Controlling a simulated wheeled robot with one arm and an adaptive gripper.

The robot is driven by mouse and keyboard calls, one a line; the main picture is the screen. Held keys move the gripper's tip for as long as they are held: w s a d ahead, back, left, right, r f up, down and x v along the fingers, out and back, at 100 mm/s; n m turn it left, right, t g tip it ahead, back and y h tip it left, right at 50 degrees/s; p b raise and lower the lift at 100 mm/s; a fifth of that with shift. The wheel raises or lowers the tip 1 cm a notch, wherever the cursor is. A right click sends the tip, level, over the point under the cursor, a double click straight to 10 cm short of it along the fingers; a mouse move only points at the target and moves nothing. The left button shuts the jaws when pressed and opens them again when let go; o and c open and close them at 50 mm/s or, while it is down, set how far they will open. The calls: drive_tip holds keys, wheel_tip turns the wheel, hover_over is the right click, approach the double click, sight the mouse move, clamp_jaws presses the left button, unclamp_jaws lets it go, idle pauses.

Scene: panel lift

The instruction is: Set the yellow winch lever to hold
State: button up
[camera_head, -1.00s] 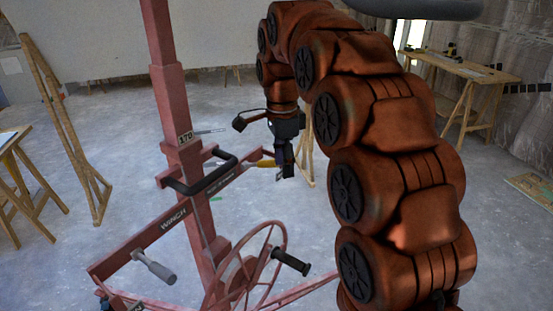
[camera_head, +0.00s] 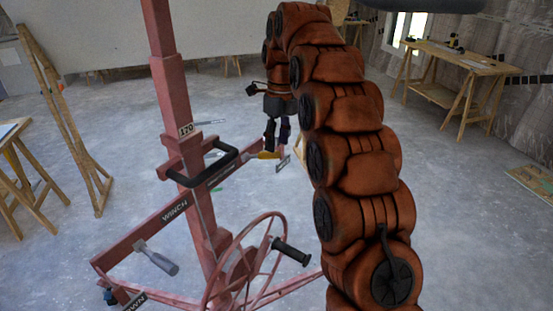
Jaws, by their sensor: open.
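The red panel lift's mast (camera_head: 174,70) stands left of centre. The yellow winch lever (camera_head: 264,155) shows as a short yellow grip just right of the mast, behind the black handle (camera_head: 205,172). My gripper (camera_head: 277,140) points down close to the lever's right end, its dark fingers parted. In the picture the fingers overlap the lever's end; I cannot tell whether they touch it. A small plate (camera_head: 283,163) is beside the lever, its text too small to read.
A spoked red wheel with a black crank grip (camera_head: 291,251) is at the lower middle. Sawhorse tables (camera_head: 460,70) stand at the back right. The floor behind the lift is mostly clear.

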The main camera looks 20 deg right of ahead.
sight(276, 155)
drive_tip(key=shift+s+a+f+p, duration=0.1)
drive_tip(key=shift+f+p, duration=0.2)
drive_tip(key=shift+f, duration=0.85)
drive_tip(key=shift+s+a+f+p, duration=0.1)
drive_tip(key=shift+f+p, duration=0.2)
drive_tip(key=shift+f, duration=0.8)
drive_tip(key=shift+c, duration=0.5)
clamp_jaws()
